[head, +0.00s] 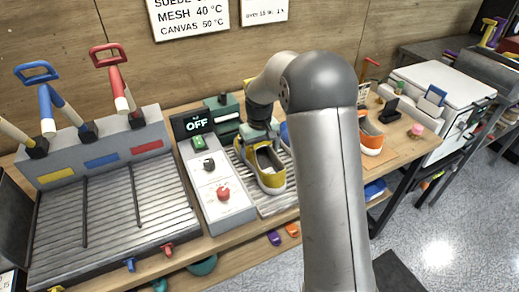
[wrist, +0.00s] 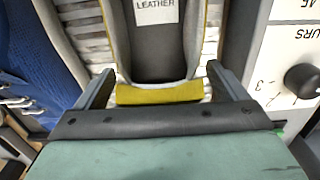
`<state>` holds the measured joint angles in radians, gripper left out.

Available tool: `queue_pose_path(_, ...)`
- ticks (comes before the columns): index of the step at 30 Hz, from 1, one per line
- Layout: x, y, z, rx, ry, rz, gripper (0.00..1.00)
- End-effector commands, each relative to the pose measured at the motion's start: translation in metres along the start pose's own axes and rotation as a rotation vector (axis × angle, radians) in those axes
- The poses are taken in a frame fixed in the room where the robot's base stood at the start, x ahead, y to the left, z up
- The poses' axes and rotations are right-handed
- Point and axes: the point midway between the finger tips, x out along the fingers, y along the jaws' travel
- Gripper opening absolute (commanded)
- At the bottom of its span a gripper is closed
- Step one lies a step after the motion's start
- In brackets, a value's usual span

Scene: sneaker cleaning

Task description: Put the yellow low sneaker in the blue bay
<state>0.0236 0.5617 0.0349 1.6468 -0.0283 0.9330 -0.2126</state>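The yellow low sneaker (head: 270,170) rests on a ribbed rack right of the control box, with grey and yellow sides. In the wrist view its yellow heel (wrist: 160,94) and an insole label reading "LEATHER" show. My gripper (wrist: 162,88) is at the heel end, its two fingers spread on either side of the heel with gaps visible. In the head view my gripper (head: 258,132) is above the shoe's far end, partly hidden by my arm. The blue bay, marked by a blue label (head: 101,161), is the middle ribbed lane (head: 110,205) of the left rack and looks empty.
Yellow (head: 56,175) and red (head: 146,146) labels mark the side bays, split by thin dividers. Levers with blue and red handles rise behind. The control box (head: 215,180) stands between the racks. A blue shoe (wrist: 40,50) is beside the yellow one; an orange shoe (head: 370,138) stands right.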

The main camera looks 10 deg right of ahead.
Motion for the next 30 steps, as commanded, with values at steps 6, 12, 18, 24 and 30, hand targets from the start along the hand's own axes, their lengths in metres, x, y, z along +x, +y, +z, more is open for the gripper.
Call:
queue_pose_path(6, -0.001, 0.000, 0.000, 0.000, 0.000, 0.000, 0.92)
queue_pose_path(12, -0.015, 0.000, -0.001, 0.000, 0.004, 0.001, 0.92)
queue_pose_path(18, -0.056, 0.000, -0.001, 0.000, 0.005, 0.001, 0.92)
queue_pose_path(24, -0.097, 0.000, 0.000, 0.000, 0.004, 0.001, 0.92)
queue_pose_path(30, -0.119, 0.000, -0.001, 0.000, 0.002, 0.000, 0.92)
